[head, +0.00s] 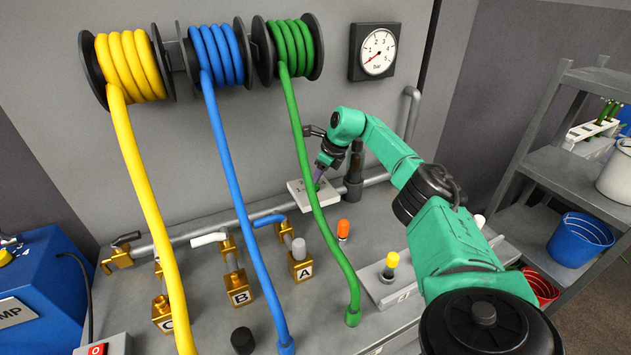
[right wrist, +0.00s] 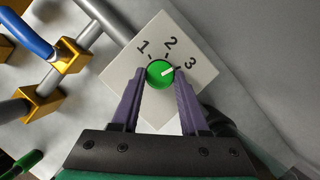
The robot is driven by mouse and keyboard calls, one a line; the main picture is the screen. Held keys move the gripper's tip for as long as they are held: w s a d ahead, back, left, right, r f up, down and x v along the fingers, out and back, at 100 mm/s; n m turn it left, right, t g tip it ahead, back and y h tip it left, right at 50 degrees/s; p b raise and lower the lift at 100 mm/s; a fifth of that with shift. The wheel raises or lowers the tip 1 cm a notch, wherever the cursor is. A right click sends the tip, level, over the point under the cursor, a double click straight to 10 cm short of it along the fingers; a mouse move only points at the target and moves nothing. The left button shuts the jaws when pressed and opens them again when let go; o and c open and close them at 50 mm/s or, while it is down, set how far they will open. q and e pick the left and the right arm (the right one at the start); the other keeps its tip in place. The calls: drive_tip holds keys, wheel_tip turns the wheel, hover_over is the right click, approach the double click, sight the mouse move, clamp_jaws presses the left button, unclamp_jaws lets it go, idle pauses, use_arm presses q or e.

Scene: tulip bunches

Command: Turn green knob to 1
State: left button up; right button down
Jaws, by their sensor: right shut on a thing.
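The green knob (right wrist: 160,74) sits on a white square plate labelled 1, 2 and 3 (right wrist: 160,110). Its white pointer line points toward the 3 mark. In the right wrist view, the two purple fingers of my right gripper (right wrist: 159,80) are on either side of the knob, shut on it. In the head view, my right gripper (head: 320,172) reaches down to the white plate (head: 299,190) on the bench at the back, and the knob is hidden there. My left gripper is not in view.
A green hose (head: 306,165) hangs close to the left of my right gripper. A blue hose (head: 225,165) and brass valves are further left. A grey pipe (head: 377,180) runs behind the plate. A gauge (head: 377,52) is on the wall above.

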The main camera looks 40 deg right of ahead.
drive_tip(key=shift+w+n+y, duration=0.1)
drive_tip(key=shift+n+y, duration=0.3)
drive_tip(key=shift+n, duration=0.7)
drive_tip(key=shift+c, duration=2.1)
unclamp_jaws()
drive_tip(key=shift+w+g, duration=0.1)
drive_tip(key=shift+g, duration=0.2)
drive_tip(key=shift+b, duration=0.3)
drive_tip(key=shift+s+d+r, duration=0.2)
drive_tip(key=shift+r, duration=0.2)
drive_tip(key=v, duration=1.1)
